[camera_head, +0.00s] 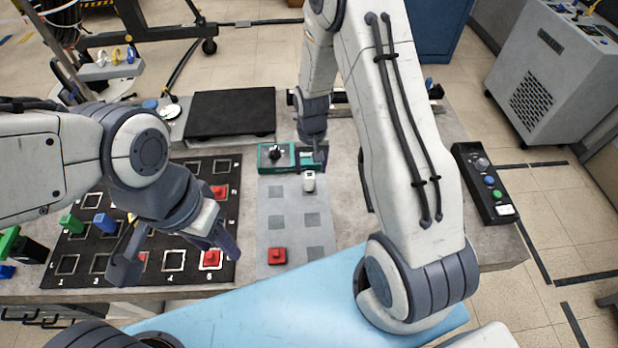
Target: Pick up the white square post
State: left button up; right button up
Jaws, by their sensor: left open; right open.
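A small white post (309,182) stands on the grey mat (272,225), near the mat's upper right; its exact shape is too small to tell. My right gripper (312,158) points down just behind the white post, beside the green box, and appears apart from the post. Its fingers are small and partly hidden, but it holds nothing that I can see. My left gripper (178,258) is open, with fingers spread over the black grid board (128,245).
Red blocks (277,256) and green and blue blocks (71,223) stand on the mat and board. A green box (275,157) with a black knob lies behind the mat. A black plate (232,113) is further back. A button panel (485,184) lies at the right edge.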

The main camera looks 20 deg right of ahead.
aim_at(310, 175)
jog(key=shift+s+a+f+p, duration=0.15)
jog(key=shift+f+p, duration=0.2)
jog(key=shift+f, duration=0.2)
notch_tip(310, 175, down, 3)
jog(key=shift+s+a+f+p, duration=0.15)
jog(key=shift+p, duration=0.5)
jog(key=shift+f, duration=0.55)
grip_shut()
